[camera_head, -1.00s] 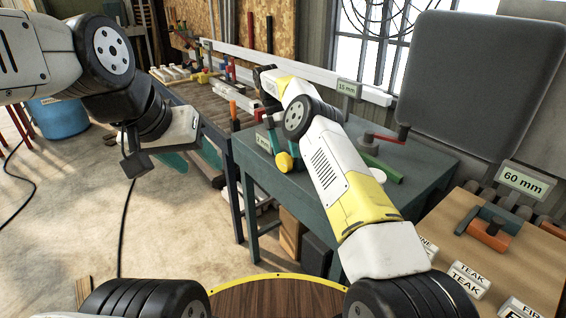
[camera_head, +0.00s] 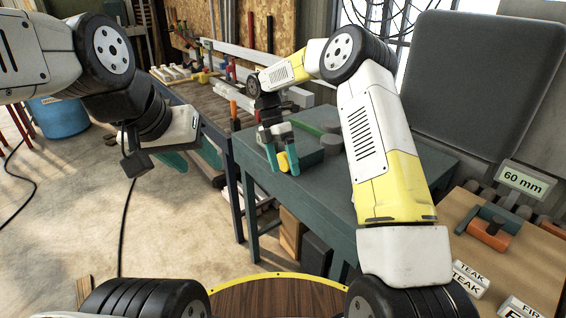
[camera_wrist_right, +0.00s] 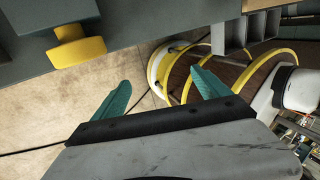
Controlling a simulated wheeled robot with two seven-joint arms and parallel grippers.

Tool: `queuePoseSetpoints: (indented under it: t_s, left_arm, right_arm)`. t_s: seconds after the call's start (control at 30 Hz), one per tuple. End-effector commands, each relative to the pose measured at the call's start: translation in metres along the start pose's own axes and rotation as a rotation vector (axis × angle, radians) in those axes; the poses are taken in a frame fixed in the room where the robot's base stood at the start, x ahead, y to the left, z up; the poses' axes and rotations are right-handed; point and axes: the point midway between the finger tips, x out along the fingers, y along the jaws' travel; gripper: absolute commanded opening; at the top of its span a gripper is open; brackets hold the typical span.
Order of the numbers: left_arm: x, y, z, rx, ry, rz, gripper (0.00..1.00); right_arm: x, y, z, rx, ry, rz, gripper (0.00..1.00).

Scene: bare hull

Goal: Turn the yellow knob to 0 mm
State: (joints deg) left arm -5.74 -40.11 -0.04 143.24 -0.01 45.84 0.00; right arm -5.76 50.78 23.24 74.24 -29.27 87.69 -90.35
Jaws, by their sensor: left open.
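The yellow knob (camera_head: 283,161) is on the front side of the teal bench unit in the head view. In the right wrist view the yellow knob (camera_wrist_right: 76,47) sits at the upper left, on a dark block, outside the span of the fingers. My right gripper (camera_head: 284,171) is open, its teal fingers hanging close around the knob as seen from the head. In the right wrist view the gripper (camera_wrist_right: 160,77) is empty with its fingers apart. My left gripper (camera_head: 190,158) is open and empty over the floor at left. The knob's small readout is hidden.
The teal bench (camera_head: 325,190) lies under my right arm. A display reading 60 mm (camera_head: 525,180) stands at right above a wooden table with an orange-and-teal clamp (camera_head: 491,228) and TEAK labels. A grey panel (camera_head: 482,80) stands behind. Open floor lies at left.

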Motion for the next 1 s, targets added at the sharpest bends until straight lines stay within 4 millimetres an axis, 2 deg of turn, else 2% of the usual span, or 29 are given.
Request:
queuePoseSetpoints:
  t_s: [0.1, 0.3, 0.73, 0.87, 1.0]
  left_arm:
    - [0.0, 0.0, 0.0, 0.001, 0.0, 0.0, 0.52]
    - [0.0, 0.0, 0.0, 0.001, 0.0, 0.0, 0.52]
    - [0.0, 0.0, 0.0, 0.001, 0.0, 0.0, 0.52]
    - [0.0, 0.0, 0.0, 0.001, 0.0, 0.0, 0.52]
    - [0.0, 0.0, 0.0, 0.0, 0.0, 0.0, 0.52]
  right_arm:
    - [0.004, -0.017, -0.01, 0.003, -0.002, 0.0, 0.86]
    - [0.009, -0.032, -0.023, 0.006, -0.003, 0.003, 0.86]
    - [0.009, -0.035, -0.026, 0.01, -0.004, 0.007, 0.86]
    - [-0.002, -0.046, -0.023, 0.067, -0.011, 0.032, 0.86]
    - [-0.029, -0.079, -0.019, 0.257, -0.016, 0.114, 0.86]
